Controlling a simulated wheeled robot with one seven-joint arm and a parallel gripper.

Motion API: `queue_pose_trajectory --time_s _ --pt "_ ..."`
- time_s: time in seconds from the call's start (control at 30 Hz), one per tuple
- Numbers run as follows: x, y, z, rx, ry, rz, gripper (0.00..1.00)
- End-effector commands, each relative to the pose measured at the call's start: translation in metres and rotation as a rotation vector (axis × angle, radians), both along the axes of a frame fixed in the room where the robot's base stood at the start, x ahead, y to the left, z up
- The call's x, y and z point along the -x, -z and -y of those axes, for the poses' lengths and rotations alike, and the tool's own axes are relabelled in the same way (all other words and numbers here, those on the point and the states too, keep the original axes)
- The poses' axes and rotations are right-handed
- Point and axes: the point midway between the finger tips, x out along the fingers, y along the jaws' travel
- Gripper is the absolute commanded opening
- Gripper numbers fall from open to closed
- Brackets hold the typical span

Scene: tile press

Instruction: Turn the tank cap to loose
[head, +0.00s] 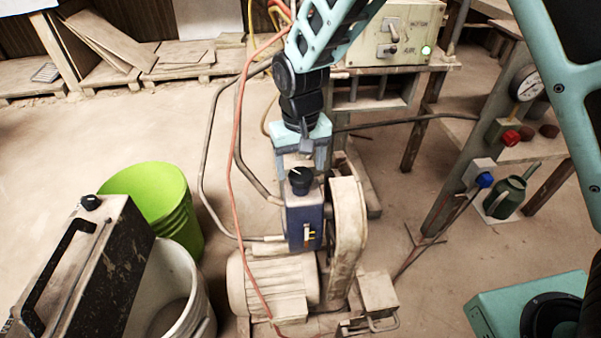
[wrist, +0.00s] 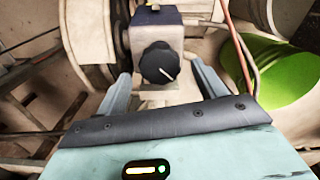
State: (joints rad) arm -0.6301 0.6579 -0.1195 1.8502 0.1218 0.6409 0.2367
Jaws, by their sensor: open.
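The black tank cap (head: 300,181) sits on top of the dark blue tank (head: 304,222), beside the motor. It is round with a notched rim and a short white pointer mark. In the wrist view the cap (wrist: 160,63) is near the top centre, its mark pointing to the lower right. My gripper (head: 301,163) is open, just behind the cap in the head view. In the wrist view my gripper (wrist: 160,88) has one finger on each side of the cap, with a gap to both. I cannot tell whether the fingertips reach the cap's depth.
A beige motor (head: 272,285) and belt guard (head: 346,230) stand close to the tank. A red hose (head: 233,190) runs past its left. A green bucket (head: 150,200), a white bucket (head: 190,300) and a black case (head: 85,265) stand at left. A gauge panel (head: 530,110) is at right.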

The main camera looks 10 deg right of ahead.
Motion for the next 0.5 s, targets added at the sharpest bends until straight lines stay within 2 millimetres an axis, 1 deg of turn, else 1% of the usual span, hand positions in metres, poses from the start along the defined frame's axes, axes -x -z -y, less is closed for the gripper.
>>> queue_pose_trajectory --time_s 0.03,0.2,0.5 --pt "0.0 0.008 0.0 0.001 0.0 -0.002 0.7" --pt "0.0 0.017 0.0 0.0 0.001 0.0 0.7" --pt "0.0 0.018 0.0 0.0 0.001 0.0 0.7"
